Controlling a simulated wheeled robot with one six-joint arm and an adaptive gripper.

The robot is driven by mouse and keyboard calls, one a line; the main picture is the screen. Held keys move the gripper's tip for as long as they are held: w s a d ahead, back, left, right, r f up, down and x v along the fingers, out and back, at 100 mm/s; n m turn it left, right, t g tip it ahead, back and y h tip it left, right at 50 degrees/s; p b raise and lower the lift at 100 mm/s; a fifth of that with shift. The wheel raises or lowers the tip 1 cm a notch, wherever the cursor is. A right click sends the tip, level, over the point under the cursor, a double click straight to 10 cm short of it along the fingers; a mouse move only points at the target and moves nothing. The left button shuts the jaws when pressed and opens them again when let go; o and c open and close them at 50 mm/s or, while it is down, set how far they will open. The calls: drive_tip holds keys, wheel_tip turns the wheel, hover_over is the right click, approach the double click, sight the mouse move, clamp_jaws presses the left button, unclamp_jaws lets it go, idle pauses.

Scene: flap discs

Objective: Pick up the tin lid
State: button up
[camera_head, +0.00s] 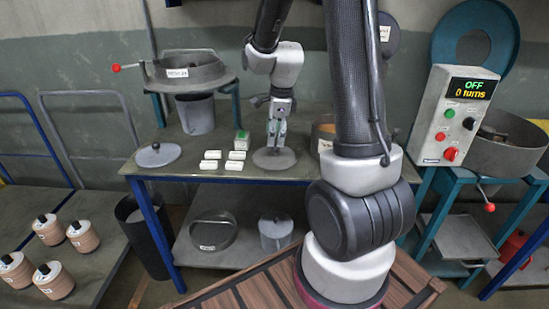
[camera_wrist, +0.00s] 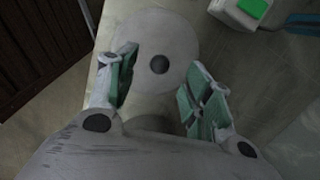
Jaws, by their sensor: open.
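A flat round grey disc, which looks like the tin lid (camera_head: 287,161), lies on the worktable under my gripper (camera_head: 276,143). In the wrist view the lid (camera_wrist: 160,30) is pale grey with a small dark round centre, a knob or a hole; I cannot tell which. My gripper (camera_wrist: 164,70) is open and empty, its green-padded fingers on either side of that dark centre in the picture. I cannot tell the height of the fingertips above the lid. A second round lid with a dark knob (camera_head: 158,154) lies at the table's left end.
Several white blocks (camera_head: 210,155) and a green-and-white box (camera_head: 242,140) stand just left of my gripper. A grey bucket (camera_head: 196,114) stands behind them. A tan container (camera_head: 323,135) is close on the right. The table's front edge (camera_head: 215,180) is near the lid.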

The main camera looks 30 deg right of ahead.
sight(275, 152)
drive_tip(key=f, duration=0.5)
drive_tip(key=shift+w+d+f, duration=0.25)
drive_tip(key=shift+w+d, duration=0.05)
drive_tip(key=shift+w, duration=0.1)
clamp_jaws()
